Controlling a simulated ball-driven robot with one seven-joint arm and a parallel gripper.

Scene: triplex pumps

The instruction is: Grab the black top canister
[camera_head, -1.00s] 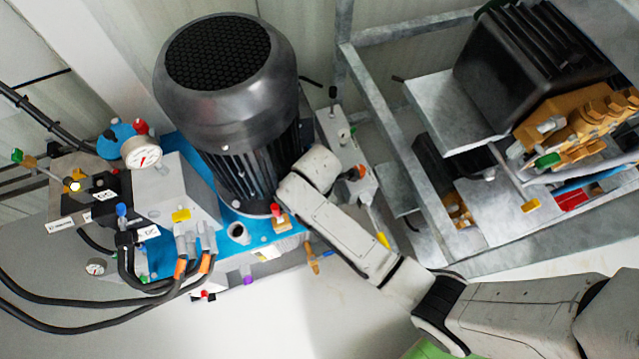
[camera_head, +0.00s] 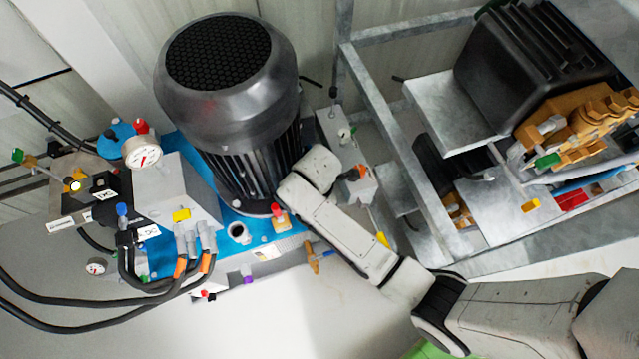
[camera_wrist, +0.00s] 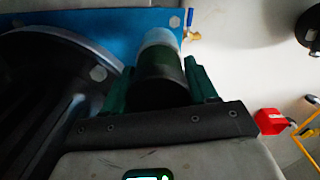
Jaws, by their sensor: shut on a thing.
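The black-topped canister shows in the wrist view, with its dark end (camera_wrist: 160,84) towards me and a pale blue-white part (camera_wrist: 159,38) beyond. My gripper (camera_wrist: 160,70) has one green finger on each side of it and is shut on it. The canister is close to the blue base plate (camera_wrist: 110,18); I cannot tell whether it touches the plate. In the head view my arm reaches in beside the large black motor (camera_head: 228,95), and the canister and the gripper's fingers are hidden.
The motor's dark flange (camera_wrist: 50,75) is close left of my gripper. A brass valve with a blue handle (camera_wrist: 190,22) is beyond it. A red part (camera_wrist: 270,121) is at right. In the head view a grey metal frame (camera_head: 395,145) with another pump stands right of my arm.

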